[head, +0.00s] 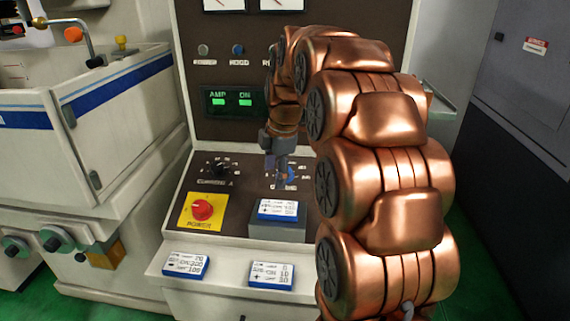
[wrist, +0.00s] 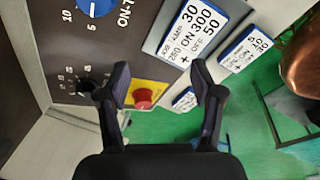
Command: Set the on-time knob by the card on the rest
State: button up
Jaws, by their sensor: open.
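The blue on-time knob (wrist: 95,4) is cut by the top edge of the wrist view, with scale marks 5 and 10 and lettering "ON-T" beside it. In the head view the knob (head: 291,174) is partly hidden behind my gripper (head: 281,177). The card (head: 277,208) leans on the grey rest (head: 277,230) below the knob. In the wrist view the card (wrist: 193,30) shows AMP 30, ON 300, OFF 50 and a plus sign. My gripper (wrist: 162,84) is open and empty, its fingers apart, close to the panel.
A black current knob (head: 218,167) and a red power button (head: 202,210) on a yellow plate sit left of the on-time knob. Two more cards (head: 186,265) (head: 270,274) lie on the front ledge. A lit green AMP/ON display (head: 231,102) is above.

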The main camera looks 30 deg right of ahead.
jog(key=w+d+r+n+p, duration=0.1)
jog(key=w+d+r+n, duration=0.1)
jog(key=w+d+n, duration=0.45)
jog(key=shift+d+f+m+t+p, duration=0.15)
jog(key=shift+f+m+p, duration=0.35)
jog(key=shift+f, duration=0.8)
jog(key=shift+d+f+m+t+p, duration=0.15)
jog(key=shift+f+m+p, duration=0.35)
jog(key=shift+f, duration=0.75)
jog(key=shift+d+f+m+t+p, duration=0.15)
jog(key=shift+f+m+p, duration=0.35)
jog(key=shift+f, duration=0.8)
jog(key=shift+c, duration=0.2)
jog(key=c, duration=1.1)
jog(key=shift+b, duration=0.45)
jog(key=shift+f+b, duration=0.15)
jog(key=shift+b, duration=0.2)
